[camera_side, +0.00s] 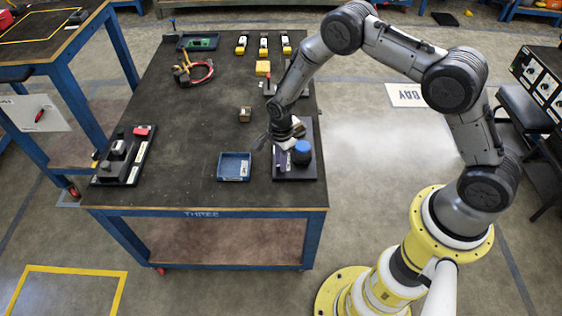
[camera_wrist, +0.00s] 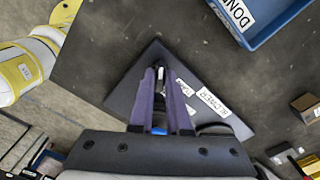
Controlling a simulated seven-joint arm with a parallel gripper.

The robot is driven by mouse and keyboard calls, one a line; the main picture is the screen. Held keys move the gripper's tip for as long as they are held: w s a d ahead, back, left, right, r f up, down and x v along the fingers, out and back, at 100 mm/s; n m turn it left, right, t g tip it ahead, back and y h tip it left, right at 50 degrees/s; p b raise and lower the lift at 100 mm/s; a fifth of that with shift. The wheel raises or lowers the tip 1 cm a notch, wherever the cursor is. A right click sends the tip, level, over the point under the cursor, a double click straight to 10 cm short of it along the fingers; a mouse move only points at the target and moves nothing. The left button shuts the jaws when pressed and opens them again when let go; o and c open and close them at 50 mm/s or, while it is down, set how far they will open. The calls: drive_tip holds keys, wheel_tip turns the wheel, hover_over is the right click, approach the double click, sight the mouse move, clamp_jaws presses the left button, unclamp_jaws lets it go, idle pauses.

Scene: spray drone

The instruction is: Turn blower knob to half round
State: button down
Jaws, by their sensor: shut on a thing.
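My gripper (camera_wrist: 160,72) is over the black board (camera_wrist: 120,92) at the near right corner of the table. In the wrist view its two purple-grey fingers come together at the tips, around a small grey piece that I take to be the blower knob. The fingers hide most of it, so its turn angle cannot be told. A white BLOWER label (camera_wrist: 213,102) lies beside the fingers. In the side view the board (camera_side: 290,178) carries a blue round cap (camera_side: 302,150) just right of my gripper (camera_side: 283,162).
A blue tray marked DONE (camera_side: 234,167) lies left of the board, and a small brown box (camera_side: 245,114) stands behind it. A black fixture (camera_side: 122,156) is at the left. The table's middle is clear.

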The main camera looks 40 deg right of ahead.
drive_tip(key=m, duration=0.3)
drive_tip(key=shift+r+m, duration=0.1)
drive_tip(key=shift+m, duration=2)
drive_tip(key=c, duration=0.9)
unclamp_jaws()
wheel_tip(320, 180, up, 14)
drive_tip(key=shift+f, duration=0.15)
